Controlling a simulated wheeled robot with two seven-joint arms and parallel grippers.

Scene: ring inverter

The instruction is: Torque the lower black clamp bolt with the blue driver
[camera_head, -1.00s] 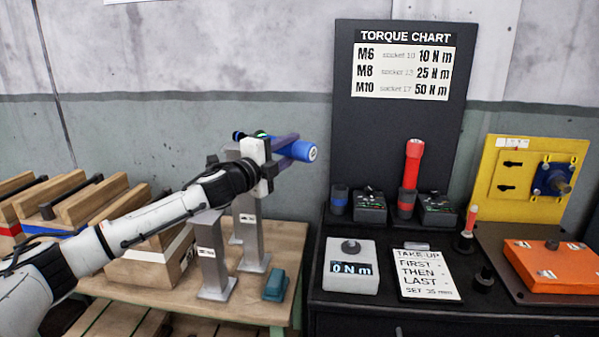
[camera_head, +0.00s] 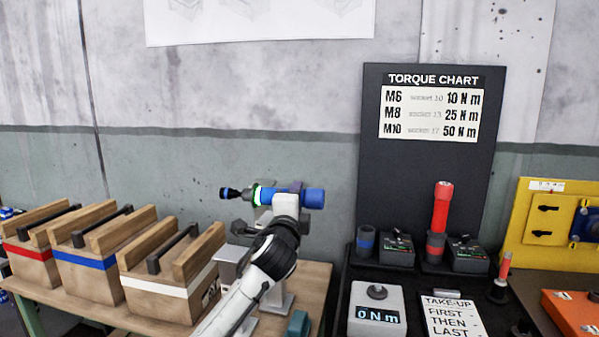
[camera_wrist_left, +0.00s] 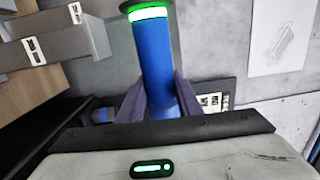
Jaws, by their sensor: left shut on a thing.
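My left gripper (camera_head: 285,200) is shut on the blue driver (camera_head: 313,198) and holds it up in the air, roughly level, with its black socket end pointing left. In the left wrist view the driver's blue body (camera_wrist_left: 155,60) with a lit green ring lies between the two fingers (camera_wrist_left: 158,105). The lower black clamp bolt cannot be made out in these frames. Grey metal stands (camera_head: 228,265) on the wooden bench are partly hidden behind my left arm. My right gripper is not in view.
Wooden crates with white (camera_head: 170,287), blue (camera_head: 98,262) and red (camera_head: 30,254) bands stand at left. A red driver (camera_head: 441,208) stands upright at right, near the torque chart (camera_head: 430,113). The 0 N m display box (camera_head: 377,312) is in front. The air around the driver is clear.

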